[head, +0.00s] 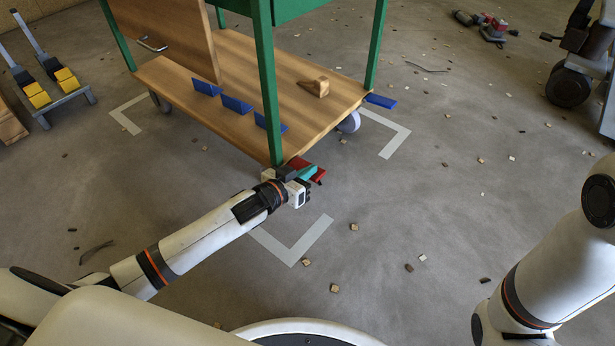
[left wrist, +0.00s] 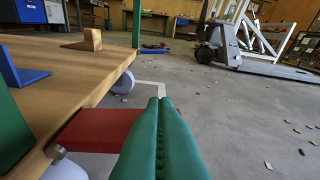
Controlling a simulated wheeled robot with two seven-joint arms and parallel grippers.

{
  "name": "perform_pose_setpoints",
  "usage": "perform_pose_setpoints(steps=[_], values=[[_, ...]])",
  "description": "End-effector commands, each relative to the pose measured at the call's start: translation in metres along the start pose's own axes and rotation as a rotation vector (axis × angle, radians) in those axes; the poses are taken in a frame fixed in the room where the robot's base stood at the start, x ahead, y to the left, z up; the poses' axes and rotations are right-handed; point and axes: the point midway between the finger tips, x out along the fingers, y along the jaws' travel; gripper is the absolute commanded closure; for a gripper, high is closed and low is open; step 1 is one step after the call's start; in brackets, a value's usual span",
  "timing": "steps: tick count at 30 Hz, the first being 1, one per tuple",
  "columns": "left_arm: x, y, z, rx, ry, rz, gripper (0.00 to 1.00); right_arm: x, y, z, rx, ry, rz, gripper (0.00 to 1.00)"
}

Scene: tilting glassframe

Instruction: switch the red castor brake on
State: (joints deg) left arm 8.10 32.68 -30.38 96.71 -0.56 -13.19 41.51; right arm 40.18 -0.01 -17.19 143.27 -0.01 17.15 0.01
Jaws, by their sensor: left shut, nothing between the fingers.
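The red castor brake (head: 318,177) is a flat red pedal at the near corner of a green-framed wooden trolley. It also shows in the left wrist view (left wrist: 98,129), jutting out from below the wooden shelf. My left gripper (head: 308,173) is shut and empty, its teal fingers pressed together. In the left wrist view the fingers (left wrist: 160,128) cover the right part of the red pedal. I cannot tell whether they touch it. A light-grey castor part (left wrist: 64,170) shows below the shelf there. My right gripper is out of view.
The trolley's lower shelf (head: 235,75) carries blue brackets (head: 236,104) and a wooden block (head: 316,87). A blue pedal (head: 380,101) sits by another castor (head: 349,122). Pale corner marks (head: 295,242) and small scattered chips lie on the floor. Open floor lies to the right.

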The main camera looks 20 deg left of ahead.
Motion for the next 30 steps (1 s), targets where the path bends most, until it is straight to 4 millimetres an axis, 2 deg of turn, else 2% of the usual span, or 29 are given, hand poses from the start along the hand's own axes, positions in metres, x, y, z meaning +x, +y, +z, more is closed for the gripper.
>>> perform_pose_setpoints(steps=[13,30], values=[[0.0,-0.001,-0.001,0.006,0.0,0.001,1.0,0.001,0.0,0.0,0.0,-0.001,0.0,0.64],[0.002,-0.004,-0.009,0.112,0.001,0.029,1.0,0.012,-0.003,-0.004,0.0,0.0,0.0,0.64]])
